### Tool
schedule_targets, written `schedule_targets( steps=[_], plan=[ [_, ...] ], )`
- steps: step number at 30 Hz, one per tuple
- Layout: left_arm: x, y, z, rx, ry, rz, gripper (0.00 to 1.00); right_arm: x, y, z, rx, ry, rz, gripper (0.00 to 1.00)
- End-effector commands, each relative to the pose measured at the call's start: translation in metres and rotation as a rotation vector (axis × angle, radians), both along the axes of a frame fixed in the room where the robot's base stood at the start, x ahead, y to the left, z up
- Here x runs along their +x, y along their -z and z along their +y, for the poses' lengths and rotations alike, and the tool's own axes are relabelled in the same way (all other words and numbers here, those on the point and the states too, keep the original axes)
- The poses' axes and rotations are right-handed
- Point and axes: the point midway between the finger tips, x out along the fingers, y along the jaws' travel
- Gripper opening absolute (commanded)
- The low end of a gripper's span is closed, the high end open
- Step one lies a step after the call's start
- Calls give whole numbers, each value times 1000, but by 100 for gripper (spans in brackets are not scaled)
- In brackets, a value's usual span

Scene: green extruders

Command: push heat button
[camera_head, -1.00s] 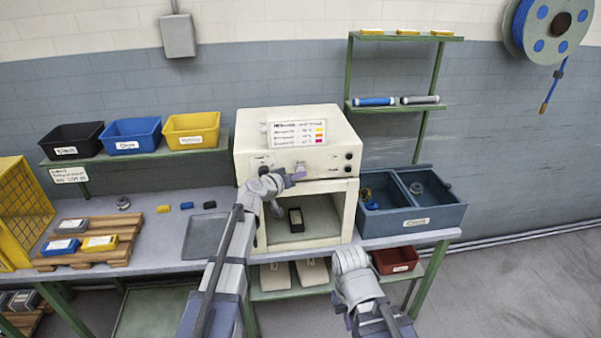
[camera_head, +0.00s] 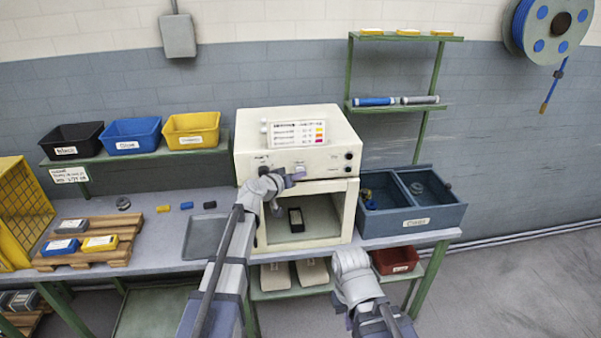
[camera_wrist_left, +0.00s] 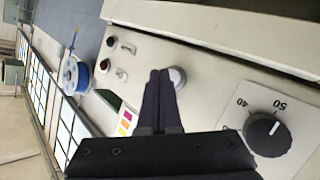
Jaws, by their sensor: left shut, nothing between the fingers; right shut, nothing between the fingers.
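The cream oven (camera_head: 297,140) stands on the bench with its control panel facing me above an open chamber. My left gripper (camera_head: 300,174) is in front of the panel, its fingers shut and empty. In the left wrist view its dark closed fingertips (camera_wrist_left: 160,74) are beside a round whitish button (camera_wrist_left: 177,78), overlapping its edge; I cannot tell whether they touch it. A black dial (camera_wrist_left: 262,132) marked 40 and 50 is to the right. My right gripper (camera_head: 350,263) is low in front of the oven, shut, its fingertips not clearly visible.
A dark block (camera_head: 295,216) sits in the oven chamber. A blue-grey divided bin (camera_head: 412,222) stands right of the oven. A grey tray (camera_head: 206,237) lies to its left. Two dark knobs (camera_wrist_left: 107,66) are further left on the panel in the wrist view.

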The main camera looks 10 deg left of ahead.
Motion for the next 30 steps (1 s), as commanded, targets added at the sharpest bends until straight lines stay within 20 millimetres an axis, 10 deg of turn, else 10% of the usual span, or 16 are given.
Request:
schedule_targets(
  steps=[30],
  plan=[
    [9, 0, 3, 0, -1, -1, 0, 0, 0, 0, 0, 0, 0, 0]
  ],
)
